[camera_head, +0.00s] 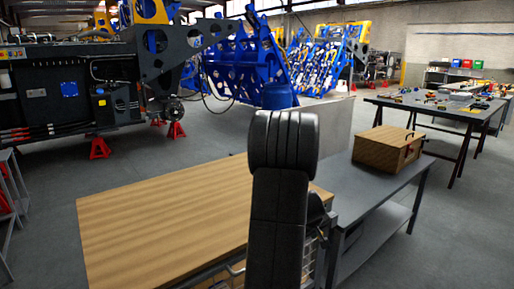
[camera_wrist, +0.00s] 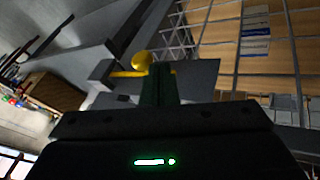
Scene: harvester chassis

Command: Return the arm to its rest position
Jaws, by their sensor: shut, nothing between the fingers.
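My arm (camera_head: 280,190) stands upright in the middle of the head view, its dark links folded in front of the work surfaces. The arm hides my gripper in that view. In the wrist view my gripper (camera_wrist: 158,74) shows as dark, narrow fingers pressed together above the dark wrist housing. It is shut and empty. A yellow rounded thing (camera_wrist: 142,60) shows just beyond the fingertips; I cannot tell what it is.
A wooden worktop (camera_head: 150,215) lies left of my arm. A grey bench (camera_head: 375,190) with a wooden box (camera_head: 388,149) stands to the right. A wire rack (camera_wrist: 235,65) is close in the wrist view. Open grey floor (camera_head: 455,240) shows at the right.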

